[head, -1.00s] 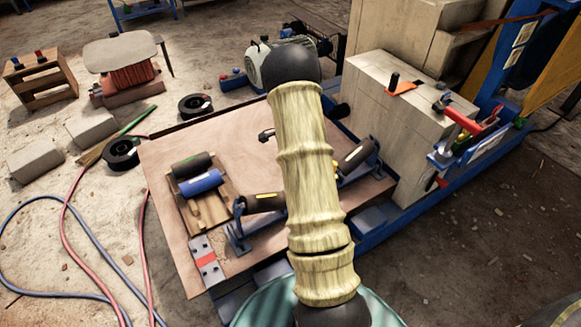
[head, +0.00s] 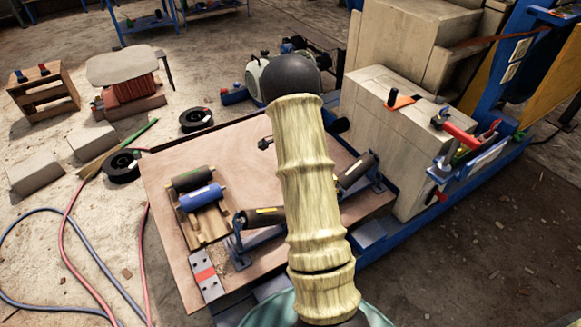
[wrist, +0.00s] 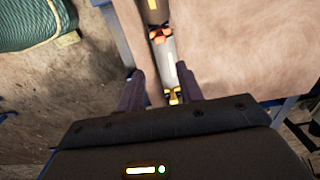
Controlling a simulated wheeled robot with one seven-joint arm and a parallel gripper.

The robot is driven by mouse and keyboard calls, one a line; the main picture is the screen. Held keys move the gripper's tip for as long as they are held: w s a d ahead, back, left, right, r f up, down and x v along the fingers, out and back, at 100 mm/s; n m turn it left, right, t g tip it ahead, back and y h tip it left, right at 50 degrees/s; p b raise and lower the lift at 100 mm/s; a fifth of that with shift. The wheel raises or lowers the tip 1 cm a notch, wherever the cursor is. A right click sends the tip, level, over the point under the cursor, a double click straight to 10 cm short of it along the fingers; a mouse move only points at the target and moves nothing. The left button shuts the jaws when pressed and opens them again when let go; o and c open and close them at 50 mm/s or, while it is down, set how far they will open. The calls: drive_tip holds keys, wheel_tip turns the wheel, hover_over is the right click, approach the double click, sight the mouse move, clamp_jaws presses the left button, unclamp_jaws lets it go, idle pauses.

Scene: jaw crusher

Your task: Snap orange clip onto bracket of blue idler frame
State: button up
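The blue idler frame (head: 238,252) lies on the wooden board in the head view, with dark yellow-labelled rollers (head: 262,217) at its left and right. My arm hides its middle. In the wrist view, a grey roller (wrist: 168,62) with a pale label runs in line with a dark roller. An orange clip (wrist: 160,34) is at their junction, and a yellow-orange clip (wrist: 173,96) is at the near end. My gripper (wrist: 158,88) has its two fingers apart, either side of the near end. A gap shows at the left finger. Bracket contact cannot be told.
A blue roller (head: 202,196) and a dark green roller (head: 192,178) rest in a wooden cradle on the board (head: 165,230). The crusher block (head: 385,140) stands at the right. Hoses (head: 70,230) and cable reels (head: 122,166) lie on the left floor.

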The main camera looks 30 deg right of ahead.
drive_tip(key=shift+a+r, duration=0.25)
drive_tip(key=shift+a, duration=0.05)
drive_tip(key=c, duration=0.3)
drive_tip(key=s+a+r+n, duration=0.1)
drive_tip(key=a+r+n, duration=0.1)
drive_tip(key=a, duration=0.2)
drive_tip(key=s+a+r+n, duration=0.2)
drive_tip(key=a+r+n, duration=0.1)
drive_tip(key=s+a+r+n+t, duration=0.1)
drive_tip(key=s+a+r+n, duration=0.1)
drive_tip(key=a+r, duration=0.1)
drive_tip(key=shift+s+a+n, duration=0.1)
drive_tip(key=shift+a+n, duration=0.2)
drive_tip(key=shift+a, duration=0.55)
clamp_jaws()
drive_tip(key=s+a+r+n, duration=0.2)
drive_tip(key=s+a+n, duration=0.3)
drive_tip(key=s, duration=0.2)
drive_tip(key=s+a+r+n+t, duration=0.1)
drive_tip(key=s+a+r+n, duration=0.2)
drive_tip(key=s+a+n, duration=0.2)
drive_tip(key=shift+s+a+n+t, duration=0.35)
drive_tip(key=shift+s+a, duration=0.45)
drive_tip(key=shift+s, duration=0.3)
drive_tip(key=shift+f, duration=0.1)
